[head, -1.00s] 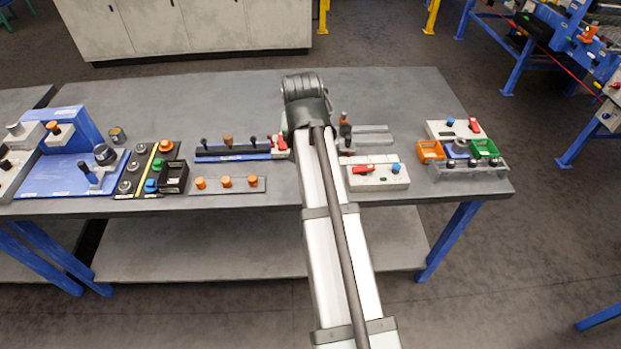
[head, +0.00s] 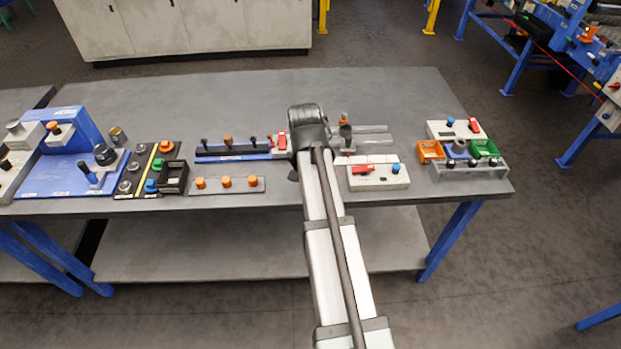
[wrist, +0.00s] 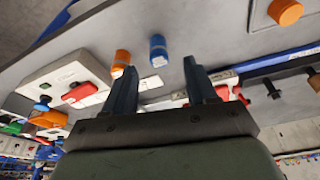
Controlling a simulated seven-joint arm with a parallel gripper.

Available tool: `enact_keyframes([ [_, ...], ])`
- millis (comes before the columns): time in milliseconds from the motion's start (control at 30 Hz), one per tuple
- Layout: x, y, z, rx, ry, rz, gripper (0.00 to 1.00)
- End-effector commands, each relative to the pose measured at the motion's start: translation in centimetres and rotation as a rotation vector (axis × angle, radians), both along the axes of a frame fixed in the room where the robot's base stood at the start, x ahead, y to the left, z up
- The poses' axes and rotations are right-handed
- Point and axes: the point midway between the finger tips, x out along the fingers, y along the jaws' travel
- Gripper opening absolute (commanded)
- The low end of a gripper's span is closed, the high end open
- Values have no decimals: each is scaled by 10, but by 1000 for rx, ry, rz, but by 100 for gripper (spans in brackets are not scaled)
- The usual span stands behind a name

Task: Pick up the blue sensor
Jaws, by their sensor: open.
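The blue sensor (wrist: 158,48) is a small blue cylinder with a pale label at its lower end, on the grey table in the wrist view. An orange cylinder (wrist: 121,60) stands to its left, a small gap apart. My gripper (wrist: 159,68) is open and empty. In the wrist picture the sensor lies between the lines of the two fingers, just beyond their tips; I cannot tell the remaining distance. In the head view my arm covers this spot, and the sensor is hidden.
A white box (head: 370,182) with a red switch and blue knob stands right of my arm. To the left are a plate of orange knobs (head: 247,188) and a blue rail (head: 232,158) with dark levers. Orange and green bins (head: 486,147) stand at far right. The table's back is clear.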

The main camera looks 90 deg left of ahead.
Motion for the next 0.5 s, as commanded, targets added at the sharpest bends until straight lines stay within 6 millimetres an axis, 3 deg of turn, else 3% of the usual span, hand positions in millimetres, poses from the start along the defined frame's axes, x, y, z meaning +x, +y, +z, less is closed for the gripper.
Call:
enact_keyframes([
  [167,1,2,-7,0,0,0,57],
  [500,4,14,-46,-1,0,0,57],
])
